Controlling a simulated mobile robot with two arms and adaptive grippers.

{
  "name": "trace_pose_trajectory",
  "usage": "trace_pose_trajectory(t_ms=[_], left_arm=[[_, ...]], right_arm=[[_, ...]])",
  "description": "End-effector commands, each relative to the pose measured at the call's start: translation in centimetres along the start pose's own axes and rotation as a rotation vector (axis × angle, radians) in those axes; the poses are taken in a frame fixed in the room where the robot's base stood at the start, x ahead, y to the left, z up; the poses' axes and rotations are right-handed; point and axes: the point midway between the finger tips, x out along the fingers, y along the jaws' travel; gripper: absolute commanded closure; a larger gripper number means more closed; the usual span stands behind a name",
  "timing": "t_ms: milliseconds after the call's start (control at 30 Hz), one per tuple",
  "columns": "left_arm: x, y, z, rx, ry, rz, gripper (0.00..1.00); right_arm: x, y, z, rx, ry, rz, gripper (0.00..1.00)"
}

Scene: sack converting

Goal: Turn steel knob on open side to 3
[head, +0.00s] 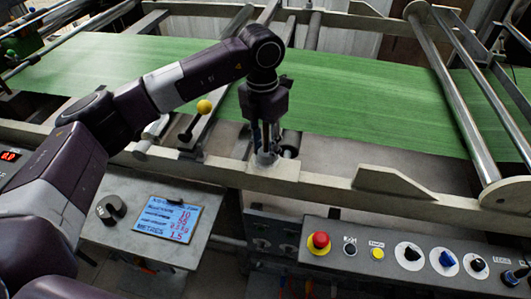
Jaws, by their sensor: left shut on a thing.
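My left arm comes in from the left and reaches over the machine's near rail. My left gripper (266,148) points down and is shut on the steel knob (265,159), a small grey metal piece at the rail. The fingers hide most of the knob. Its scale and pointer cannot be read here, so I cannot tell which number it stands at. My right gripper is not in view.
Green sack web (340,90) runs behind the rail (330,189). A yellow-ball lever (204,107) stands left of the gripper. A control panel (330,268) with a red button (320,241) is at lower right. A blue-screen display (168,219) is at lower left.

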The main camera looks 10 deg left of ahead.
Motion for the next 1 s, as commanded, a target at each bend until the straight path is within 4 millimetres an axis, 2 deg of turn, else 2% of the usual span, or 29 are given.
trace_pose_trajectory(t_ms=[100,400,933,967,1000], left_arm=[[0.0,0.1,0.1,0.074,-0.002,0.002,0.95],[-0.1,0.0,0.1,0.185,0.004,0.002,0.95],[-0.2,0.1,0.1,0.209,0.004,0.002,0.95],[-0.2,0.1,0.1,0.208,0.004,0.002,0.70],[-0.2,0.1,0.1,0.208,0.004,0.002,0.66]], right_arm=[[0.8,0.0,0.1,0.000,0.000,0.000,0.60],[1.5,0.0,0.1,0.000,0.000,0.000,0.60],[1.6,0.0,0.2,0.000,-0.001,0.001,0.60],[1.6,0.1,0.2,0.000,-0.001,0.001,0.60],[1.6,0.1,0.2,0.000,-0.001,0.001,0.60]])
